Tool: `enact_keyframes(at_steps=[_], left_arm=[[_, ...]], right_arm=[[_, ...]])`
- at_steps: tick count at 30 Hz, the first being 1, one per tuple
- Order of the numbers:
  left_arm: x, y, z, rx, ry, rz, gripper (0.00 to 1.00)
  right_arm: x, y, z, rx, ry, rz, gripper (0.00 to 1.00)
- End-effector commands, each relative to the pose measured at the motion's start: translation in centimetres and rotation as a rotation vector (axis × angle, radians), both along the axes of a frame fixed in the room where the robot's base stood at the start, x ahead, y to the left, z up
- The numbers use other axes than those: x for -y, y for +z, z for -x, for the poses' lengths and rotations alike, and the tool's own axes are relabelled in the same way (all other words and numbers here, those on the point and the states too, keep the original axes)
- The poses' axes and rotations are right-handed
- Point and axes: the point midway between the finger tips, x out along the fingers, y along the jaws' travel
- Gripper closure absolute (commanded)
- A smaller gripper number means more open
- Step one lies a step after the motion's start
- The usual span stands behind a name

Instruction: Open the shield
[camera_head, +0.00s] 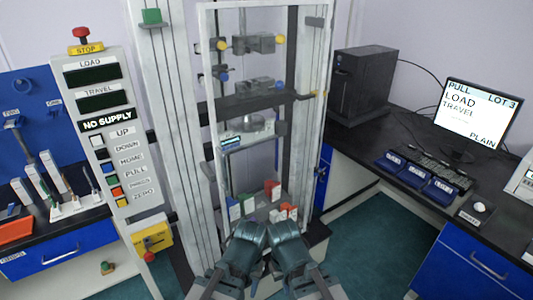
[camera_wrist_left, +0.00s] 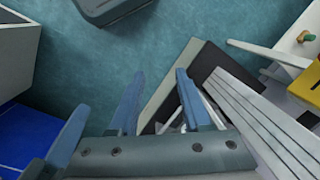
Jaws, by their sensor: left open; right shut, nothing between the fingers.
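The shield (camera_head: 208,95) is a clear panel in a pale upright frame. It stands across the front of the testing machine, with clamps and crossbars visible through it. My left gripper (camera_head: 243,247) is low in front of the machine, apart from the shield frame. In the left wrist view the left gripper (camera_wrist_left: 157,98) has its two blue fingers spread, with nothing between them, above the floor. My right gripper (camera_head: 288,250) is beside the left one, also low and apart from the frame. It is shut and empty; its fingertips are hard to make out.
A control panel (camera_head: 107,105) with a red stop button stands left of the machine. A yellow box (camera_head: 152,238) is low beside it. At right, a black bench holds a monitor (camera_head: 475,115) and blue trays (camera_head: 432,190). Teal floor (camera_head: 375,240) is clear at right.

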Motion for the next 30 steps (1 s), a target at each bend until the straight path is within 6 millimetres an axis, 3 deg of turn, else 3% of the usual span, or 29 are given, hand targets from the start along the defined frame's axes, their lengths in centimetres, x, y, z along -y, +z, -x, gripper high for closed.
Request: enact_keyframes(at_steps=[5, 24, 30], left_arm=[[-0.1, 2.4, -1.0, 0.019, 0.014, 0.009, 0.55], [-3.5, 24.2, -13.0, 0.281, 0.204, 0.121, 0.55], [-5.1, 30.3, -16.3, 0.360, 0.261, 0.150, 0.55]], right_arm=[[0.0, 2.4, 0.0, 0.000, -0.001, 0.000, 1.00], [0.0, 23.6, 0.1, -0.002, -0.016, -0.001, 1.00], [0.0, 29.3, 0.1, -0.003, -0.020, -0.002, 1.00]])
